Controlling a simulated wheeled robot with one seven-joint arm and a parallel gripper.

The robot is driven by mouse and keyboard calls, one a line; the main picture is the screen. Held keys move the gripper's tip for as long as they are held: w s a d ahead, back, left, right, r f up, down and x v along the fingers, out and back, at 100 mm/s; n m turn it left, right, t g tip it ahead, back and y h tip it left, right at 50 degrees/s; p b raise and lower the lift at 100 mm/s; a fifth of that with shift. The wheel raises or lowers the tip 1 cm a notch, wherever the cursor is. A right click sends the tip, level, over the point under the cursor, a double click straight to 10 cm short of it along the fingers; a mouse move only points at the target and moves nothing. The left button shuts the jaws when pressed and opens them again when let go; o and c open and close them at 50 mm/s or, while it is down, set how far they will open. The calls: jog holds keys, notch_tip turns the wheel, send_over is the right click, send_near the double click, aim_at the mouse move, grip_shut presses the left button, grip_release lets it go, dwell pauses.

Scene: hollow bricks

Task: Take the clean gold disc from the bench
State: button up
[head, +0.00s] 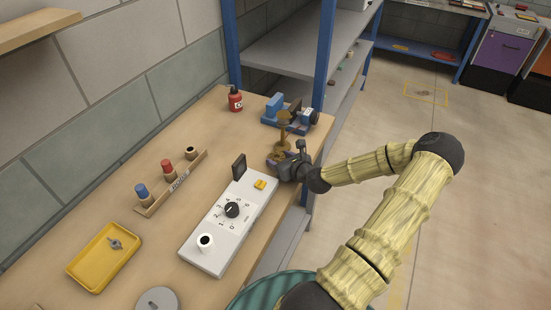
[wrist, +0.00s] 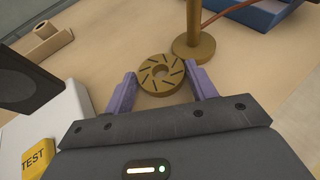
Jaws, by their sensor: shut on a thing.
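The gold disc (wrist: 160,74) has a central hole and dark slanting slots on its face. In the wrist view it sits between the two purple fingers of my gripper (wrist: 161,80), which is shut on it. In the head view my gripper (head: 279,163) is low over the right edge of the bench (head: 150,195), with the disc partly hidden at its fingers. Just beyond the disc stands a brass post on a round base (wrist: 194,47); it also shows in the head view (head: 283,135). I cannot tell whether the disc is lifted off the bench.
A white control box with a dial (head: 230,225) lies left of my gripper. A blue vise-like device (head: 290,112) and a red bottle (head: 235,99) stand behind. A wooden rack (head: 170,185), a yellow tray (head: 103,257) and a grey disc (head: 157,300) are further left.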

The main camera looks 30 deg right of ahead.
jog(key=shift+d+r, duration=0.1)
jog(key=shift+d, duration=0.1)
notch_tip(320, 180, up, 18)
dwell(0.4)
jog(key=shift+w, duration=0.1)
dwell(0.4)
